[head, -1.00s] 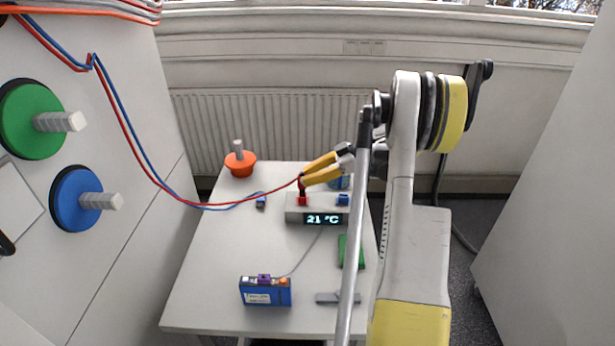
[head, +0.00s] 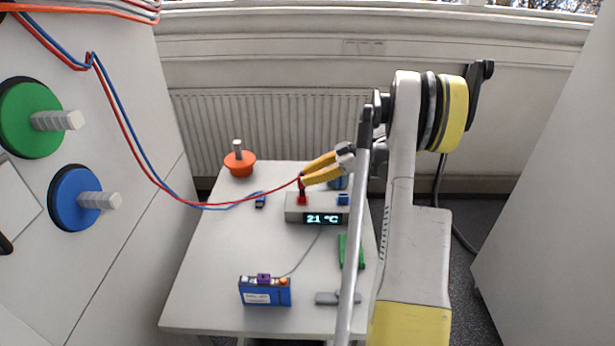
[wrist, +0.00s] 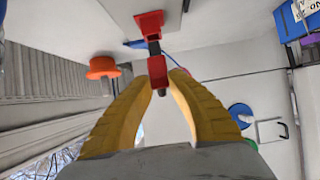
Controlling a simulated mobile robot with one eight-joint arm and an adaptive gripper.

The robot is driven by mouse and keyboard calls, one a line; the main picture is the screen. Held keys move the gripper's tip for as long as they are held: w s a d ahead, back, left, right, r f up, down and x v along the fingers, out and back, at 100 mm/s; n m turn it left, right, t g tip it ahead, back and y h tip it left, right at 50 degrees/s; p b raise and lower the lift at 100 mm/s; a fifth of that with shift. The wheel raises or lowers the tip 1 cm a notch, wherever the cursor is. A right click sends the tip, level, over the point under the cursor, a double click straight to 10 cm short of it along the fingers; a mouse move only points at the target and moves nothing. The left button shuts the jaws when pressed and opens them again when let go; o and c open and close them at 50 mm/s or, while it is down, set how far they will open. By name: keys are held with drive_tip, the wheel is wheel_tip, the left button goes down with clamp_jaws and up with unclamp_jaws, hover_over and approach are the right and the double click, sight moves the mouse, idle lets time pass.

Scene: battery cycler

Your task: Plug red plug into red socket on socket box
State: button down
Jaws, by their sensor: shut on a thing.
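My gripper (head: 304,181) has yellow fingers and is shut on the red plug (head: 302,188), which stands above the red socket on the socket box. The wrist view shows the plug (wrist: 156,66), red with dark parts, between my fingertips (wrist: 165,78). Its dark end meets the red socket (wrist: 150,22); I cannot tell how deep it sits. The grey socket box (head: 293,215) has a "21 °C" display. The red socket (head: 302,201) is at its left and a blue socket (head: 343,200) at its right. A red cable (head: 232,202) runs from the plug to the left wall.
A blue plug (head: 260,202) lies left of the box. An orange knob-like object (head: 239,163) stands at the back left of the table (head: 215,265). A blue battery pack (head: 266,293), a green object (head: 350,250) and a grey piece (head: 337,298) lie in front.

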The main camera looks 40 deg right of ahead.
drive_tip(key=shift+f+b, duration=1.3)
drive_tip(key=shift+f, duration=0.15)
idle(2.0)
drive_tip(key=c, duration=1.3)
unclamp_jaws()
drive_tip(key=v, duration=1.2)
